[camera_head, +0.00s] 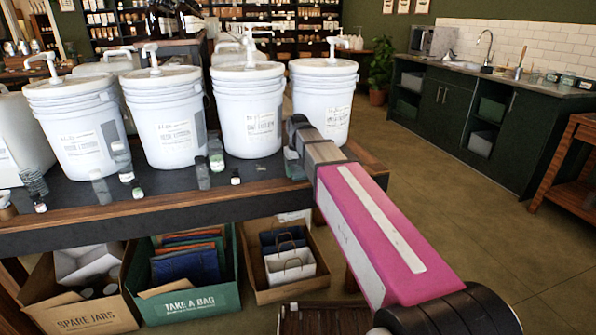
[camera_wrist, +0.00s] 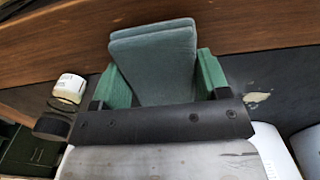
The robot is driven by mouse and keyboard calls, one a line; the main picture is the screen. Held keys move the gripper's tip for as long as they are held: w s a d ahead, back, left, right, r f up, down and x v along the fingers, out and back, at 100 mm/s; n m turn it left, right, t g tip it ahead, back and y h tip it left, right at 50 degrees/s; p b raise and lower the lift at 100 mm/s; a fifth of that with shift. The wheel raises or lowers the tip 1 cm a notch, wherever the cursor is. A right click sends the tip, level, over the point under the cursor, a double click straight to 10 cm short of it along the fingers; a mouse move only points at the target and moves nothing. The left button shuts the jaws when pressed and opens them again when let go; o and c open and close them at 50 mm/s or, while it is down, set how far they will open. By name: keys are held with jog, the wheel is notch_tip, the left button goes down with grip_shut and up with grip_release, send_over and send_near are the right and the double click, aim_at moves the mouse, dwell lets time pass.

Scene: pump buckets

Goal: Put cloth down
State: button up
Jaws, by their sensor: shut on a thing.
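A folded grey-teal cloth (camera_wrist: 155,58) is between the two green fingertips of my gripper (camera_wrist: 162,78) in the wrist view. My gripper is shut on it. The cloth overlaps the counter's wooden edge (camera_wrist: 50,45) and dark top in that view; I cannot tell whether it touches them. In the head view my gripper (camera_head: 292,158) is at the right end of the counter (camera_head: 150,210), in front of the rightmost bucket. My arm hides part of that area, and the cloth is not clear there.
Several white pump buckets (camera_head: 250,110) stand along the counter. Small jars and bottles (camera_head: 203,172) stand in front of them. A white-topped jar (camera_wrist: 70,88) is left of my gripper in the wrist view. Crates (camera_head: 185,290) sit below the counter. The floor (camera_head: 450,200) at right is clear.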

aim_at(298, 170)
jog(key=shift+f, duration=0.25)
jog(key=o, duration=0.9)
jog(key=shift+s+f, duration=0.1)
jog(key=shift+f, duration=0.05)
jog(key=shift+o, duration=0.6)
jog(key=shift+r, duration=0.3)
notch_tip(298, 170, up, 12)
jog(key=shift+r, duration=0.15)
